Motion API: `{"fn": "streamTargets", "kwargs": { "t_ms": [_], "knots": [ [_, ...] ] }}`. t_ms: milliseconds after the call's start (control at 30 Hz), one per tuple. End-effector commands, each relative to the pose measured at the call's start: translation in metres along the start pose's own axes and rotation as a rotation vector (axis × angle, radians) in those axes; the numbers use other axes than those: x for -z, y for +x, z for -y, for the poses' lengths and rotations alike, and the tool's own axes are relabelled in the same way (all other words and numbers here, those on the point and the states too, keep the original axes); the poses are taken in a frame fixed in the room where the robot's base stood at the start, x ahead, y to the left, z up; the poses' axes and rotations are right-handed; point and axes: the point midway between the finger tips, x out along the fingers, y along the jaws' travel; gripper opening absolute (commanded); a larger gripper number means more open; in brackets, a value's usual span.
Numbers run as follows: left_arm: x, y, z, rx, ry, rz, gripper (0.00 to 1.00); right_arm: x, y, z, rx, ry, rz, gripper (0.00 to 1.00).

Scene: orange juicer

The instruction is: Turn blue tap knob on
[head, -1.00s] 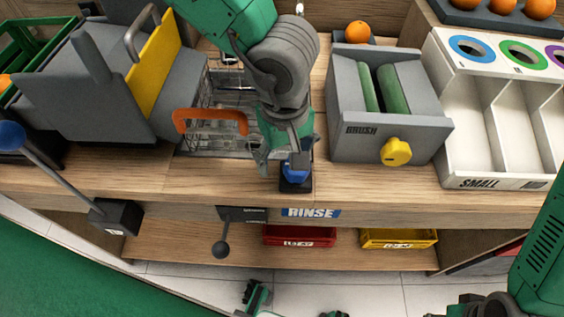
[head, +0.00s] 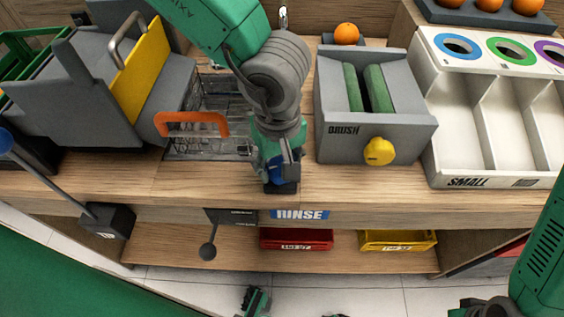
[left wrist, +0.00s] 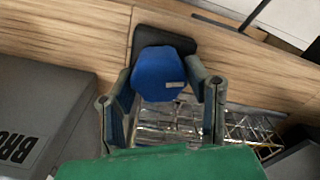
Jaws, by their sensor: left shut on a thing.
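The blue tap knob (head: 277,178) sits on a dark base at the front edge of the wooden counter, above the RINSE label (head: 300,214). My left gripper (head: 276,172) reaches down over it from above and is shut on it. In the left wrist view, the blue knob (left wrist: 162,74) lies between the two fingers (left wrist: 165,90), one on each side. The fingers hide part of the knob in the head view. Parts at the bottom edge of the head view may belong to my right gripper; its jaws cannot be made out.
A wire basket with an orange handle (head: 192,124) is left of my gripper. The grey BRUSH unit (head: 375,135) with a yellow knob (head: 379,151) stands close on the right. A lever (head: 209,240) hangs below the counter; red (head: 296,238) and yellow (head: 397,240) trays lie on the shelf.

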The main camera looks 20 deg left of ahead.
Motion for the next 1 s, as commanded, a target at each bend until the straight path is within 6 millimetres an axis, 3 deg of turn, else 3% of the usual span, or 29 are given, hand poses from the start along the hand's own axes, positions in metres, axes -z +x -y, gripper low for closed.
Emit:
{"fn": "streamTargets", "kwargs": {
  "t_ms": [567, 767, 1000],
  "knots": [
    [-0.005, -0.002, 0.0, -0.007, -0.006, 0.013, 0.14, 0.0, -0.003, 0.0, 0.0, -0.001, 0.0, 0.4],
    [-0.004, -0.004, -0.001, -0.008, -0.073, 0.011, 0.14, 0.001, -0.016, 0.0, 0.0, -0.001, 0.0, 0.4],
    [-0.004, -0.007, -0.002, -0.008, -0.247, 0.006, 0.14, 0.002, -0.044, 0.0, 0.0, 0.0, 0.0, 0.4]
  ]
}}
